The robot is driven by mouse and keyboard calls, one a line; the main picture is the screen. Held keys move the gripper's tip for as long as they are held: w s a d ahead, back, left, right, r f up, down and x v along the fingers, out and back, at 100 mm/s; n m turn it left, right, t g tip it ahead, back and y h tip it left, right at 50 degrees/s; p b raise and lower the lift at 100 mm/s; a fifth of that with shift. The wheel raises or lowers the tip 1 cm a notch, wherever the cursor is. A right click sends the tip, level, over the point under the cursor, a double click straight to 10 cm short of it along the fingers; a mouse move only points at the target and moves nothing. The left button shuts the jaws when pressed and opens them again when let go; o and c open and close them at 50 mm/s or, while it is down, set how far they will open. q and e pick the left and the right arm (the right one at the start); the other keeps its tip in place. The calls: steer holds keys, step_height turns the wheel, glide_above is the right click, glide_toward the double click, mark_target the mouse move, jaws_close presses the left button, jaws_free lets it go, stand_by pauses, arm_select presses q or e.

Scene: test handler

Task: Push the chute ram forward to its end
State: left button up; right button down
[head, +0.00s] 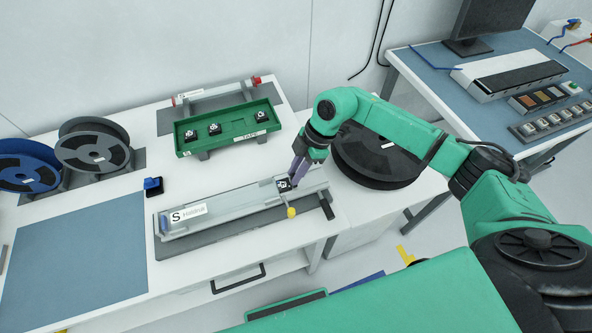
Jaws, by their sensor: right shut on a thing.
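The grey chute (240,209) lies along the front of the white bench, with a white "S" label near its left end. A small dark block (284,184) with a white mark sits at the chute's right part. My right gripper (294,178) reaches down from above with purple fingers, shut on this dark block. A yellow ball knob (291,212) on a thin rod stands just in front of the block, on the chute's near side. A black bar (326,208) sticks out at the right end. I cannot tell which of these parts belongs to the ram. My left gripper is not in view.
A green tray (228,145) with several dark parts stands behind the chute. A second, red-ended rail (215,92) lies farther back. A black reel (375,165) is close to the right gripper. A blue mat (75,255) and a blue-topped black box (153,187) are left.

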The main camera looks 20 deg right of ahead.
mark_target(277, 185)
stand_by(0.8)
steer(key=a, duration=0.4)
steer(key=shift+s+p, duration=0.1)
steer(key=shift+p, duration=0.2)
steer(key=shift+d, duration=0.1)
steer(key=c, duration=0.8)
jaws_free()
steer(key=shift+o, duration=0.2)
steer(key=shift+r, duration=0.1)
